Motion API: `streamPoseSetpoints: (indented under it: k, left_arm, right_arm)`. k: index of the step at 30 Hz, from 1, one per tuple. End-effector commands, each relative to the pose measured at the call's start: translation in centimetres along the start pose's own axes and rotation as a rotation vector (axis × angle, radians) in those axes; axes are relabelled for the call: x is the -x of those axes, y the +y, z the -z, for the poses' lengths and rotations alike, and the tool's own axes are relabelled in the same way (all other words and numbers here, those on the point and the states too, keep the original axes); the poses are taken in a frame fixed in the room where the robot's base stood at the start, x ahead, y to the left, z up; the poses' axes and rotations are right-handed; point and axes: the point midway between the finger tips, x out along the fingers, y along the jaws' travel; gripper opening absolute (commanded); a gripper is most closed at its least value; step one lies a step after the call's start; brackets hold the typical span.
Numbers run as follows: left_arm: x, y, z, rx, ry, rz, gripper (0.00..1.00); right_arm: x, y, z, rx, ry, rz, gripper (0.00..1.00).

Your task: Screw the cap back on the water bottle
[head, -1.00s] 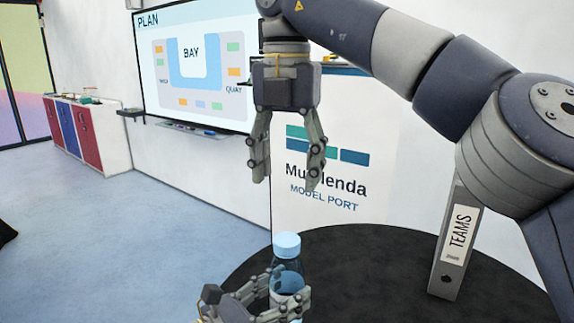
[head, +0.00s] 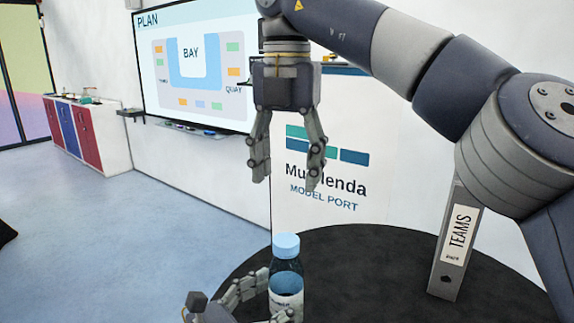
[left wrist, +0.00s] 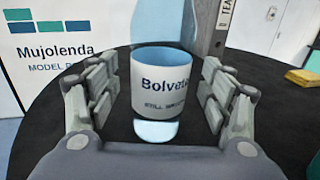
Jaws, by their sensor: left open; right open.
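A water bottle (head: 287,283) stands upright on the round black table (head: 352,262). A light blue cap (head: 286,246) sits on top of it; whether it is tight cannot be told. My left gripper (head: 275,297) is open low at the bottle, partly cut off by the frame's bottom edge. In the left wrist view the bottle's white label (left wrist: 165,93) shows between the two spread fingers, with gaps on both sides. The bottle's top does not show clearly there. My right gripper (head: 287,181) is open and empty, pointing down above the cap with a clear gap.
A grey binder marked TEAMS (head: 455,245) stands on the table to the right. A yellow object (left wrist: 303,78) lies at the right in the left wrist view. A white Mujolenda panel (head: 335,175) stands behind the table. The table between bottle and binder is clear.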

Motion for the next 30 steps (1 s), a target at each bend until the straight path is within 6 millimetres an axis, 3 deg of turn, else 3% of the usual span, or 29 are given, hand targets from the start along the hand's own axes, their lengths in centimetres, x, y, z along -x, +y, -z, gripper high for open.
streamPoseSetpoints:
  k: [6, 12, 19, 30]
  left_arm:
    - [4.7, 0.0, 0.2, -0.002, 0.007, -0.001, 0.73]
    - [7.7, 0.0, 0.2, -0.003, 0.006, 0.001, 0.73]
    - [9.3, 0.0, 0.1, -0.002, 0.003, 0.001, 0.73]
    - [9.6, 0.0, 0.0, -0.001, 0.0, -0.001, 0.73]
  right_arm:
    - [0.0, 0.0, 0.0, 0.0, 0.0, 0.0, 0.59]
    - [0.0, 0.0, 0.0, 0.0, 0.0, 0.0, 0.59]
    - [0.0, 0.0, 0.0, 0.0, 0.0, 0.0, 0.59]
    - [0.0, 0.0, 0.0, 0.0, 0.0, 0.0, 0.59]
